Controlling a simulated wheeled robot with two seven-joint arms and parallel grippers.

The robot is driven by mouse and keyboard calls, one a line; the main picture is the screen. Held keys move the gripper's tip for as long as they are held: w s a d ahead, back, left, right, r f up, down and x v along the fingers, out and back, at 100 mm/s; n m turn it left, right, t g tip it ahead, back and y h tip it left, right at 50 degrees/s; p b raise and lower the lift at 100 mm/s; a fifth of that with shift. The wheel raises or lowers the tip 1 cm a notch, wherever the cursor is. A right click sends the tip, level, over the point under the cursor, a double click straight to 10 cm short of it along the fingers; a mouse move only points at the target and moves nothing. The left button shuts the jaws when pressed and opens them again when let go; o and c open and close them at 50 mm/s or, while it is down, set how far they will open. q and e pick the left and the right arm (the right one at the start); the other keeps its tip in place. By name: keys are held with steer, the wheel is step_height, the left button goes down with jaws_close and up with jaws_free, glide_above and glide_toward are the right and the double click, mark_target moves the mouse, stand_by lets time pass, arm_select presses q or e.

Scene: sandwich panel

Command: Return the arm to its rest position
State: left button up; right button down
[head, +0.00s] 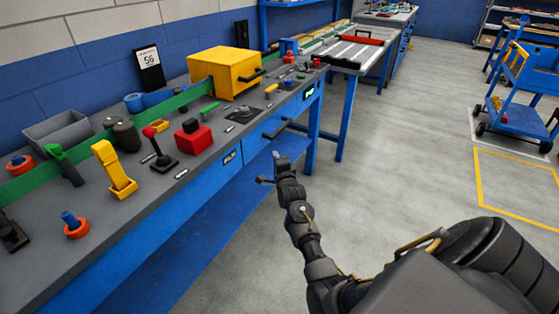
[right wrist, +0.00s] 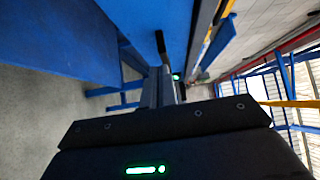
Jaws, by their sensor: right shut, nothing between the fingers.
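My right arm (head: 310,240) reaches up from the bottom of the head view. My right gripper (head: 279,160) is at its far end, just in front of the blue workbench front and below the tabletop edge. It is shut and empty. In the right wrist view the gripper (right wrist: 168,85) points away from the camera, beside the blue bench panel. My left gripper is not in the head view.
The workbench (head: 150,215) carries a yellow box (head: 222,72), a joystick (head: 160,155), a red block (head: 193,138) and several levers. A dark drawer handle (head: 277,129) juts out near my gripper. Open grey floor (head: 400,140) lies to the right, with a blue cart (head: 525,100) beyond.

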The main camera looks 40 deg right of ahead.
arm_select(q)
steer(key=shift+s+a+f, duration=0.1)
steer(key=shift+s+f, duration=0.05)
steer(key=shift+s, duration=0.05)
arm_select(e)
steer(key=shift+v, duration=1.05)
steer(key=shift+d, duration=0.1)
